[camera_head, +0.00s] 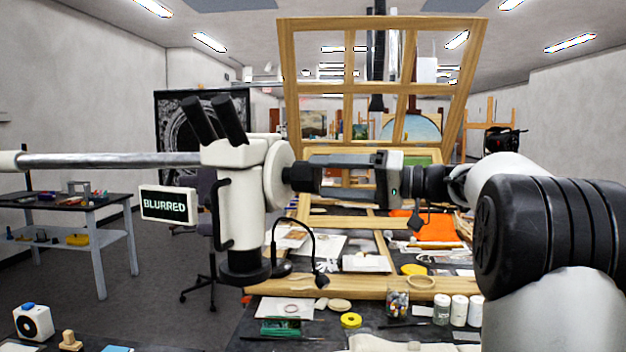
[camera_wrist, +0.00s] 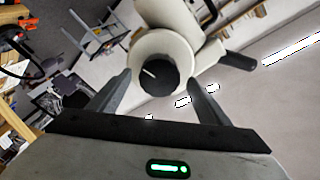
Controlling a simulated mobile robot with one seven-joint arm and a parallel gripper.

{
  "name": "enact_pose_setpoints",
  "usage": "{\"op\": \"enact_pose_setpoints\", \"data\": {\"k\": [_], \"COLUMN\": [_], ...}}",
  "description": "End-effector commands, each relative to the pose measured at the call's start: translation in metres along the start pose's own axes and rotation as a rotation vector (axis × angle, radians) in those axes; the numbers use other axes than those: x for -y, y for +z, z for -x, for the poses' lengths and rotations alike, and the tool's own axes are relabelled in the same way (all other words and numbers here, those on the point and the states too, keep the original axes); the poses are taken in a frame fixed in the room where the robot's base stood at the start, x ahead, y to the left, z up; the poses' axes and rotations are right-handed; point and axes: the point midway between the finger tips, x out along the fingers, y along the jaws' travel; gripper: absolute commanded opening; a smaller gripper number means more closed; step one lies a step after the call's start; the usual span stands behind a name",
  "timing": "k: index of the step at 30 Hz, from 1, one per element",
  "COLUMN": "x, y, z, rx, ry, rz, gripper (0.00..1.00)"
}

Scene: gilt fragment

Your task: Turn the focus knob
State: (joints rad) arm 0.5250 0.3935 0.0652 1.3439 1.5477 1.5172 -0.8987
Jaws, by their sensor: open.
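A white microscope (camera_head: 238,190) with black eyepieces hangs on a horizontal metal arm. Its focus knob (camera_wrist: 157,76) is a black round knob with a white pointer line, set in a white round housing (camera_wrist: 137,52); the housing also shows in the head view (camera_head: 279,174). My gripper (camera_head: 294,176) reaches in from the right at the housing. In the wrist view, its two open fingers (camera_wrist: 160,79) stand on either side of the knob, with visible gaps. The head view does not show clearly whether they touch it. A small screen (camera_head: 168,205) beside the microscope reads "BLURRED".
A wooden frame (camera_head: 385,287) stands behind on a cluttered table. White jars (camera_head: 450,308), a glass jar of beads (camera_head: 397,304) and a yellow tape roll (camera_head: 351,320) lie at its front. A black gooseneck lamp (camera_head: 312,248) rises below my gripper. A side table (camera_head: 90,203) stands left.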

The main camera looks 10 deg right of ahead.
Motion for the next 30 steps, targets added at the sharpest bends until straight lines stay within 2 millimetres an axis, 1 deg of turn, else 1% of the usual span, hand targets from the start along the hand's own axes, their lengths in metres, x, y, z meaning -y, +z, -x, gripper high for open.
{"op": "enact_pose_setpoints", "data": {"k": [1,9,12,15,18,21,30], "x": [-0.001,-0.001,-0.001,-0.001,0.000,0.000,0.000], "y": [0.000,-0.001,0.000,-0.001,0.000,0.000,0.000], "z": [0.015,0.081,0.101,0.115,0.124,0.129,0.130], "rx": [-0.004,-0.004,-0.003,-0.002,-0.002,0.000,0.000], "ry": [0.004,0.004,0.003,0.001,0.001,0.000,0.000], "rz": [0.000,0.000,-0.001,-0.001,0.000,-0.001,-0.001], "gripper": [0.71,0.71,0.71,0.71,0.71,0.71,0.71]}}
